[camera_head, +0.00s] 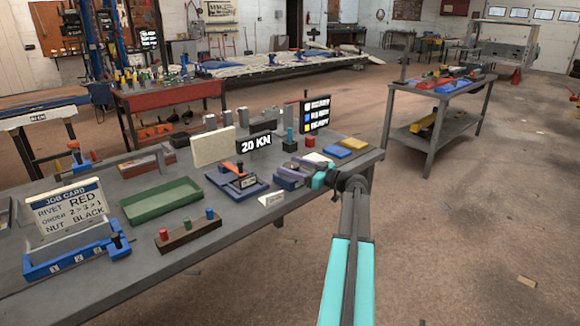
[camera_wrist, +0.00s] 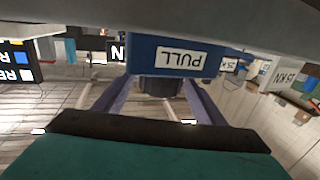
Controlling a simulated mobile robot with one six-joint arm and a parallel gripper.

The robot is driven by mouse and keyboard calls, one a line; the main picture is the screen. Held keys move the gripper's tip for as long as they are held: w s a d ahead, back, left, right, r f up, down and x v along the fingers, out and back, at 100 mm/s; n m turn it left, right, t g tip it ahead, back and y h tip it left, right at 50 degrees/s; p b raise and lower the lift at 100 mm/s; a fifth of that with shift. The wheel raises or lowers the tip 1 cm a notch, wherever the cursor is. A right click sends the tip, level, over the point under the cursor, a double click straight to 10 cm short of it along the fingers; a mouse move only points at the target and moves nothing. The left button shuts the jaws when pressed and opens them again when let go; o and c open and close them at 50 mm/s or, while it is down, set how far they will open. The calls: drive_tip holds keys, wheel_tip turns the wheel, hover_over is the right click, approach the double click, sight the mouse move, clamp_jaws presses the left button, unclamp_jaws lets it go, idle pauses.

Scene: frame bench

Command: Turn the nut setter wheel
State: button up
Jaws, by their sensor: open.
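No wheel can be told for certain in either view. A blue block labelled PULL (camera_wrist: 165,55) fills the upper middle of the wrist view, its label upside down. A dark rounded part (camera_wrist: 158,86) shows below it, between the two purple fingers of my gripper (camera_wrist: 157,98). The fingers are apart, and I cannot tell whether they touch the block. In the head view my turquoise wrist (camera_head: 321,180) is at the bench's right end, beside purple and blue parts that are hard to tell apart. A 20 KN display (camera_head: 256,143) stands behind them.
The grey bench (camera_head: 235,240) holds a job card (camera_head: 68,210) reading rivet red, order 2>3>1, nut black. Floor right is mostly open.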

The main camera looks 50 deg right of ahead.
drive_tip(key=shift+w, duration=0.3)
drive_tip(key=shift+c, duration=0.3)
drive_tip(key=c, duration=1)
drive_tip(key=shift+a, duration=0.1)
drive_tip(key=b, duration=0.1)
drive_tip(key=m+h+b, duration=0.1)
drive_tip(key=shift+a+f+h+b, duration=0.1)
drive_tip(key=shift+f+h+b, duration=0.1)
drive_tip(key=shift+h+b, duration=0.1)
drive_tip(key=m+h+b, duration=0.2)
drive_tip(key=h+b, duration=0.2)
drive_tip(key=b, duration=0.1)
drive_tip(key=shift+m+b, duration=0.3)
drive_tip(key=shift+m, duration=0.1)
drive_tip(key=shift+r+m+h+b, duration=0.15)
drive_tip(key=shift+m+h+b, duration=0.2)
drive_tip(key=shift+h, duration=0.25)
